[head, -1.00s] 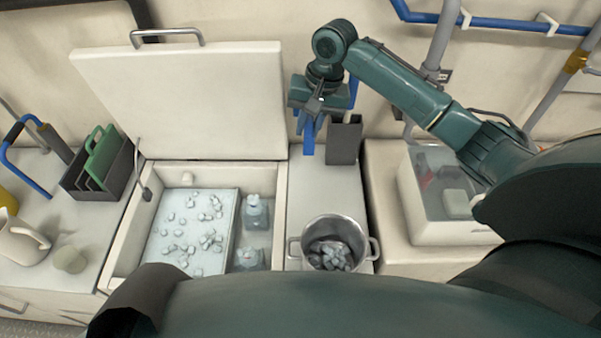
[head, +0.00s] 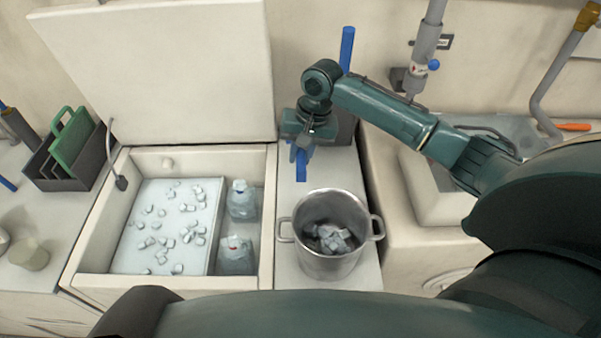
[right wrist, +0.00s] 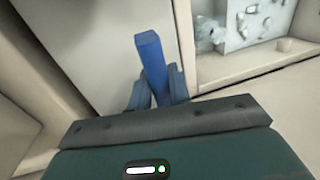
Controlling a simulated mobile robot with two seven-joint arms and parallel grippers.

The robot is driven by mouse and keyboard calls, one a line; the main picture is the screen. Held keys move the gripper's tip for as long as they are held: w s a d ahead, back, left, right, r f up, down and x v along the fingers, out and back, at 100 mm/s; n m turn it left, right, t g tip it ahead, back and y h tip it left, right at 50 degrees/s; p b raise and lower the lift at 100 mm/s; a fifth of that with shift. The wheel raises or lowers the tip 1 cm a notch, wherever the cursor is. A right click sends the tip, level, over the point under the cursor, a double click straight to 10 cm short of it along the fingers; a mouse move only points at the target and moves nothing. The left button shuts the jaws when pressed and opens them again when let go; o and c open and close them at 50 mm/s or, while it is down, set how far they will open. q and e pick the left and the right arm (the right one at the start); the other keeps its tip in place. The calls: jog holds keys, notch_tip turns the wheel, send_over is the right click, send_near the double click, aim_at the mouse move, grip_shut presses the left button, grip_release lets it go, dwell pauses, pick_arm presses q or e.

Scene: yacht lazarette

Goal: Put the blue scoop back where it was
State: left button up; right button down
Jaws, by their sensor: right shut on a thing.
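My right gripper (head: 301,146) points down above the counter strip behind the pot. It is shut on the blue scoop (head: 300,165), of which a short blue piece shows below the fingers. In the right wrist view the blue piece (right wrist: 151,58) sticks out between the two fingertips (right wrist: 155,92), slightly tilted. The scoop's full shape is hidden. A dark grey holder (head: 345,130) stands just behind and right of the gripper, partly covered by it. A blue rod (head: 347,48) rises behind my arm; I cannot tell what it belongs to. My left gripper is out of view.
A steel pot (head: 330,262) with ice-like lumps stands in front of the gripper. Left is an open bin (head: 190,283) with an ice-strewn tray (head: 160,255) and bottles, its lid (head: 160,70) raised. A rack with green boards (head: 72,140) stands farther left. Pipes run along the right wall.

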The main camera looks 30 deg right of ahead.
jog(key=x, duration=0.3)
jog(key=d+x, duration=0.1)
jog(key=x, duration=0.1)
jog(key=shift+s+f+b, duration=0.2)
jog(key=shift+f+b, duration=0.15)
jog(key=shift+f, duration=0.15)
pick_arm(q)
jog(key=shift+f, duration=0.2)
pick_arm(e)
jog(key=shift+f, duration=0.3)
jog(key=c, duration=1.3)
grip_release()
jog(key=shift+f, duration=0.15)
pick_arm(q)
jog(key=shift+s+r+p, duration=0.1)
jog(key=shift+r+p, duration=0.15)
jog(key=shift+p, duration=0.55)
pick_arm(e)
jog(key=v, duration=1.2)
